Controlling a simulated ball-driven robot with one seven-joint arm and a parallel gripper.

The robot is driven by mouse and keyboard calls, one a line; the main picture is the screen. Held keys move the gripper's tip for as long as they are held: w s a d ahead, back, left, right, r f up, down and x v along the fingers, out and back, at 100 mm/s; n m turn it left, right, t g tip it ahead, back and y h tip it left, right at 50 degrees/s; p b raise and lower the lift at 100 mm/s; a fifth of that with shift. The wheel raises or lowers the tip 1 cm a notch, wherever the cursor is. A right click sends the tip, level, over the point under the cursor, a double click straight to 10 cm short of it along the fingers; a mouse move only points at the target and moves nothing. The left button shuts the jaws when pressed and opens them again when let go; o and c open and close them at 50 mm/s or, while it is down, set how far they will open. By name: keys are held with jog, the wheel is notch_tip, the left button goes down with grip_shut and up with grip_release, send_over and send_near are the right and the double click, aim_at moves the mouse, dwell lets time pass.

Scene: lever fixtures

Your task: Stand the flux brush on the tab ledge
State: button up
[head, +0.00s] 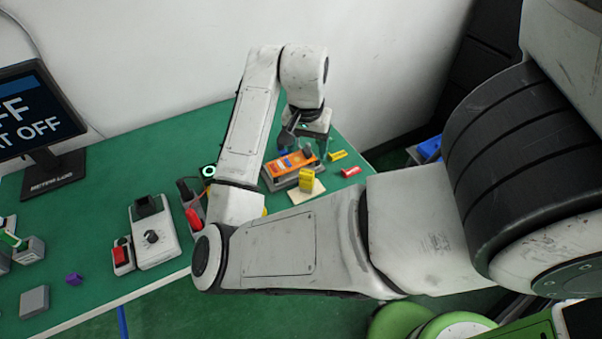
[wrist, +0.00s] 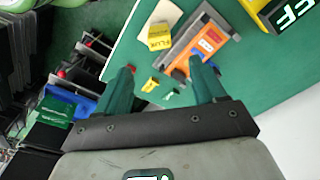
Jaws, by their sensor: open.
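A yellow block (head: 306,180) stands on a cream pad (head: 319,188). In the wrist view this block (wrist: 158,37) bears lettering that reads FLUX; I see no bristles, so I cannot tell if it is the flux brush itself. An orange fixture (head: 287,162) on a grey base lies beside it; it also shows in the wrist view (wrist: 193,58). No part is clearly marked as the tab ledge. My gripper (head: 305,148) is open and empty above the orange fixture's far end. Its green fingers (wrist: 162,66) stand wide apart, the right one covering part of the fixture.
A small yellow piece (head: 337,155) and a red piece (head: 350,171) lie right of the fixture near the table edge. A grey switch box (head: 153,235) and a monitor (head: 40,120) stand to the left. A blue bin (head: 430,148) is beyond the table.

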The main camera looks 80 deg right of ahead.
jog(key=w+a+f+n+t+h, duration=0.1)
jog(key=w+a+f+n+h, duration=0.25)
jog(key=n, duration=0.65)
jog(key=s+a+f+n+y, duration=0.2)
jog(key=a+f+n, duration=0.2)
jog(key=a, duration=0.6)
jog(key=s+a+f+n+y, duration=0.2)
jog(key=a+f+n, duration=0.2)
jog(key=a+f, duration=0.4)
jog(key=a, duration=0.3)
jog(key=shift+s, duration=0.1)
